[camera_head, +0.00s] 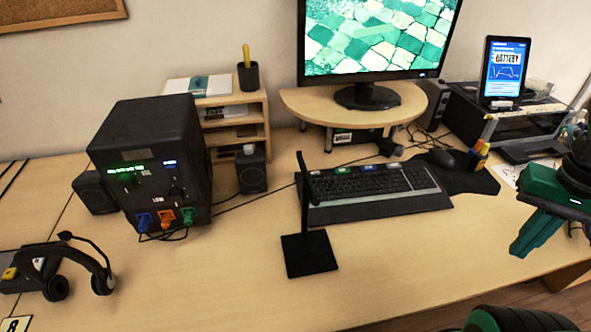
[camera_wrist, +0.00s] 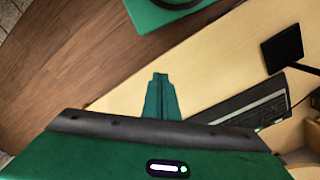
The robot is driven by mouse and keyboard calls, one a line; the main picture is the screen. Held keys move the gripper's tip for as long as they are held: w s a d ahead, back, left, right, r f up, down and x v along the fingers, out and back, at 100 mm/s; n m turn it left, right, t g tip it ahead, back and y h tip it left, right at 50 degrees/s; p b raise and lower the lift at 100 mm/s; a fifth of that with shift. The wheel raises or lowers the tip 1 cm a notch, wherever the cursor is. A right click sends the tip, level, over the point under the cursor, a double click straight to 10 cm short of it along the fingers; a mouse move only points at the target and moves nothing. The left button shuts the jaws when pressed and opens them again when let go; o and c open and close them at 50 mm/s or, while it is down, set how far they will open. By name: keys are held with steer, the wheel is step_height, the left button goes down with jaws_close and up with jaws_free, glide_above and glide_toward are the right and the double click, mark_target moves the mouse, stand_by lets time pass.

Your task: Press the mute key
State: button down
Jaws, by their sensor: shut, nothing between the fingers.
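A black keyboard (camera_head: 375,190) lies on the desk below the monitor, with a few coloured tabs, green, blue and red, along its back edge. Their labels are too small to read, and I cannot tell which key is mute. The keyboard also shows in the wrist view (camera_wrist: 255,112). My green gripper (camera_head: 520,248) is at the right of the head view, in front of and right of the keyboard, apart from it. In the wrist view its fingers (camera_wrist: 160,80) are together and empty, with desk and floor beyond.
A thin black stand (camera_head: 310,253) rises in front of the keyboard's left end, partly covering it. A mouse (camera_head: 441,158) lies on a dark mat at right. A black power box (camera_head: 150,150) and headset (camera_head: 90,262) are at left. The desk front (camera_head: 400,265) is clear.

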steer(key=w+a+t+h, duration=0.2)
steer(key=w+t, duration=0.1)
steer(key=w, duration=1.2)
steer(key=t+y, duration=0.5)
steer(key=t, duration=0.1)
glide_above(317, 175)
step_height(317, 175, down, 6)
steer(key=shift+f+n, duration=0.15)
steer(key=shift+n, duration=0.15)
steer(key=shift+s+f, duration=0.1)
steer(key=shift+f, duration=0.05)
step_height(317, 175, down, 8)
steer(key=shift+f, duration=0.25)
steer(key=shift+f, duration=0.1)
